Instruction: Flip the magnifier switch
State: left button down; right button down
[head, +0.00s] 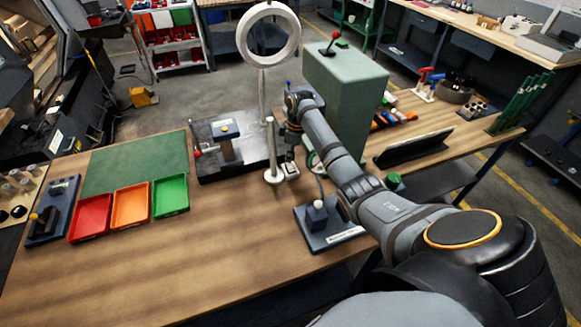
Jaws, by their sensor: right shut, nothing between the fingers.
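The magnifier (251,51) has a white ring head on a thin post and stands at the back middle of the bench. A small pale switch block (291,170) sits at the magnifier's foot, next to a short white post (270,145). My right gripper (289,157) points down just above the switch block, shut and empty. I cannot tell whether it touches the switch, and the switch's position is too small to make out. My left gripper is not in view.
A tall green-grey cabinet (345,90) stands close behind my right arm. A dark fixture plate (228,150) lies left of the gripper. Red (90,217), orange (131,204) and green (171,196) trays sit farther left. A dark plate (318,228) lies in front. The front wood is clear.

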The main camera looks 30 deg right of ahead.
aim_at(289, 164)
jog(key=shift+f+b, duration=0.4)
jog(key=shift+f, duration=0.55)
dwell(0.5)
jog(key=shift+r, duration=0.1)
notch_tip(289, 164, up, 7)
jog(key=p, duration=0.7)
jog(key=shift+p, duration=0.4)
